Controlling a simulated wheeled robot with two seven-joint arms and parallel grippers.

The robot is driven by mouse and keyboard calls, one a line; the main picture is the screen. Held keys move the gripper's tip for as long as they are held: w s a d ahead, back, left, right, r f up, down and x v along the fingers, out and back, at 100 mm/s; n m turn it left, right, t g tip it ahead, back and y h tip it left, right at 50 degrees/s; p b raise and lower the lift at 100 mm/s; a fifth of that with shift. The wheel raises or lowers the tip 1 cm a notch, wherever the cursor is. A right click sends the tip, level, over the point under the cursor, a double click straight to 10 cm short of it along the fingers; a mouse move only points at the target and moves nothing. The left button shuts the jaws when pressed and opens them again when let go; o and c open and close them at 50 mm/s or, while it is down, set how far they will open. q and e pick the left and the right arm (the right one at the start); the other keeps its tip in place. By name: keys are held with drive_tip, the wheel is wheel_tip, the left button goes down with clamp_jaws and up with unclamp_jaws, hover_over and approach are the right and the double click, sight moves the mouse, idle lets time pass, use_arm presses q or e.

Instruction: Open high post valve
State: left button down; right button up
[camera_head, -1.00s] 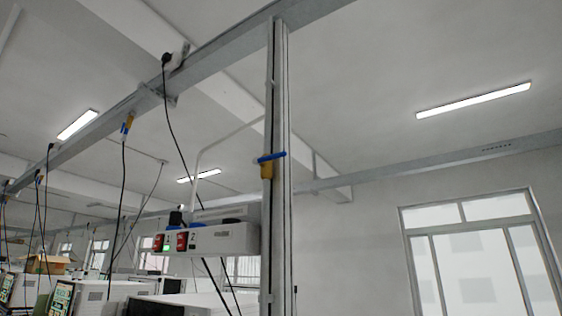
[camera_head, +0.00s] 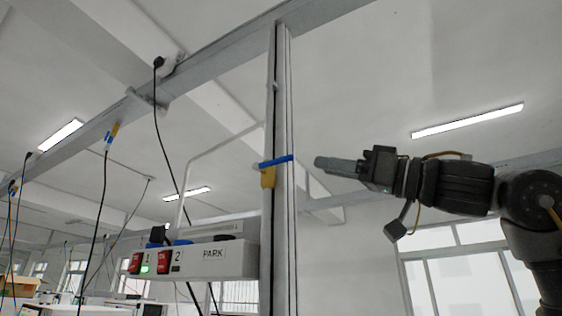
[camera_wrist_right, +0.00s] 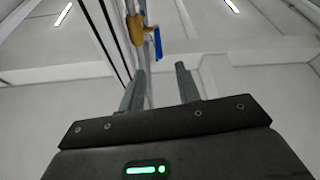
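The high post valve has a yellow body (camera_head: 267,177) and a blue lever handle (camera_head: 276,161), mounted on a tall grey post (camera_head: 281,225). In the head view the handle crosses the post, its right end tilted slightly up. My right gripper (camera_head: 318,163) is right of the handle's end, with a small gap in the picture. In the right wrist view its two fingers (camera_wrist_right: 161,85) are apart with nothing between them. There the yellow body (camera_wrist_right: 137,30) and blue handle (camera_wrist_right: 158,44) appear beyond the fingertips. My left gripper is in neither view.
Black cables (camera_head: 171,135) hang from the overhead beam (camera_head: 110,118). A window (camera_head: 460,280) is behind my right arm. The space right of the post holds only my arm.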

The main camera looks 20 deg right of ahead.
sight(283, 160)
drive_tip(key=p+x, duration=0.6)
drive_tip(key=x, duration=0.4)
drive_tip(key=shift+d+r, duration=0.1)
drive_tip(key=shift+w+a+p, duration=0.25)
drive_tip(key=shift+w+p, duration=0.05)
drive_tip(key=shift+p, duration=0.1)
clamp_jaws()
